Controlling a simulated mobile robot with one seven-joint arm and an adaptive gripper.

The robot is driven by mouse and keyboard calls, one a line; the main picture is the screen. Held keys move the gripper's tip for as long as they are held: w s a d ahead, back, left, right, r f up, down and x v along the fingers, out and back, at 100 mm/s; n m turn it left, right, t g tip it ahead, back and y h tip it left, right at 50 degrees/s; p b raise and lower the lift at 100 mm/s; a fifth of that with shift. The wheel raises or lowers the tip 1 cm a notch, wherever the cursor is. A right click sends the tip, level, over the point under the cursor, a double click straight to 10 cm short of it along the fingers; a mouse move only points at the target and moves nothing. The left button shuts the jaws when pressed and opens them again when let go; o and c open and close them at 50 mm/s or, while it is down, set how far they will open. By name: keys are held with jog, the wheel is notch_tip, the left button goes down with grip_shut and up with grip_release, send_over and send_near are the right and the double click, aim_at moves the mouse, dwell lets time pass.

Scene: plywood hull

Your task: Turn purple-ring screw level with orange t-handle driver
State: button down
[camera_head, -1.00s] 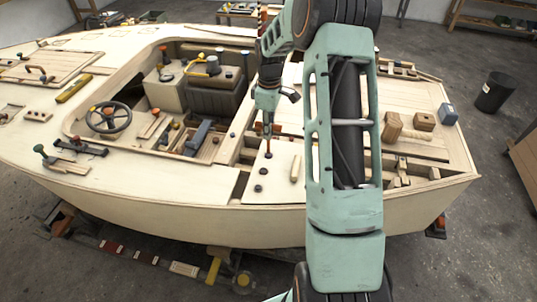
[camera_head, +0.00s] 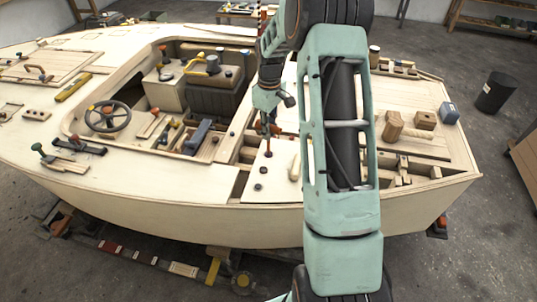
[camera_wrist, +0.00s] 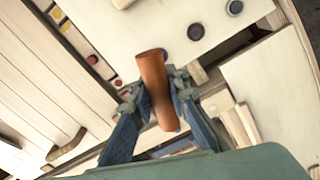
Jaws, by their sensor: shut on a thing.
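My gripper (camera_wrist: 155,108) is shut on the orange t-handle driver (camera_wrist: 157,88), whose handle crosses between the two fingers in the wrist view. In the head view my gripper (camera_head: 267,116) is above the pale deck panel, and the driver's shaft (camera_head: 268,143) points down to the screw spot at the panel's far end. Two dark round screw heads (camera_wrist: 195,32) (camera_wrist: 234,8) show on the panel in the wrist view. The handle largely covers the spot under the driver.
Open compartments (camera_head: 240,183) border the panel. A pale handle-like piece (camera_head: 295,167) lies beside the screws. Wooden blocks (camera_head: 393,126) and a blue-grey block (camera_head: 448,112) stand on the right deck. The steering wheel (camera_head: 108,117) is at the left.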

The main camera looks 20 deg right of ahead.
jog(key=shift+f+m, duration=0.15)
jog(key=shift+m, duration=0.75)
jog(key=shift+s, duration=0.1)
